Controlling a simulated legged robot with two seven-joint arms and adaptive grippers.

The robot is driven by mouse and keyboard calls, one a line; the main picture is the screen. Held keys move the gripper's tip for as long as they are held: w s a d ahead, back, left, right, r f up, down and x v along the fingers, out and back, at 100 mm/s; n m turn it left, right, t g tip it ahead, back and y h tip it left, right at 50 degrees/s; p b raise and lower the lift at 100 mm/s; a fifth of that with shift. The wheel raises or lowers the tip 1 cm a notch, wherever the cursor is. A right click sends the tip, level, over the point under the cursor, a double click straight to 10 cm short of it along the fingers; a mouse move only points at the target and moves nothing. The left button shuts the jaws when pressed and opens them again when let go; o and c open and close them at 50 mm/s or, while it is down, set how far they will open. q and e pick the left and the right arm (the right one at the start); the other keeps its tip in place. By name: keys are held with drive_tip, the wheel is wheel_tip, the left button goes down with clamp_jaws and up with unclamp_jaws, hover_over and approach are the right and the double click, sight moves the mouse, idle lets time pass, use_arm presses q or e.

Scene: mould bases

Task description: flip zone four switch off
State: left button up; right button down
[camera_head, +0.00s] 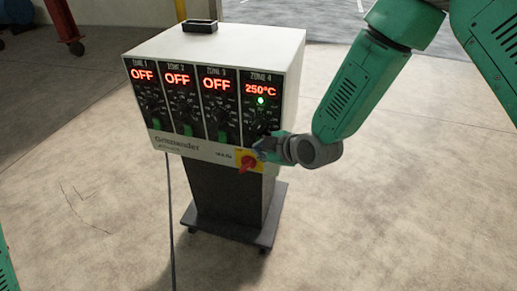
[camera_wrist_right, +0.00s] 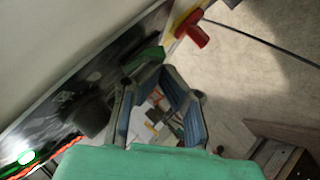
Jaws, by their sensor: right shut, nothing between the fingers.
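The white controller box (camera_head: 225,45) has four zone panels. The zone 4 display (camera_head: 261,89) reads 250°C, with a lit green lamp (camera_head: 260,100) below it. Zones 1, 2 and 3 read OFF. The green zone 4 switch (camera_head: 249,134) is at the panel's lower edge, and it also shows in the right wrist view (camera_wrist_right: 148,57), close beyond the fingertips. My right gripper (camera_head: 262,146) is shut and empty, close in front of the zone 4 panel's lower part. Whether it touches the switch cannot be told. My left gripper is out of view.
The red main knob (camera_head: 248,163) on its yellow plate is just below my right gripper; it shows in the wrist view (camera_wrist_right: 193,28) too. A black zone 4 dial (camera_wrist_right: 93,113) is left of the fingers. A wheeled base (camera_head: 232,232) carries the box.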

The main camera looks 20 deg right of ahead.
drive_tip(key=shift+f, duration=0.15)
drive_tip(key=shift+r+p, duration=0.75)
drive_tip(key=shift+r, duration=0.1)
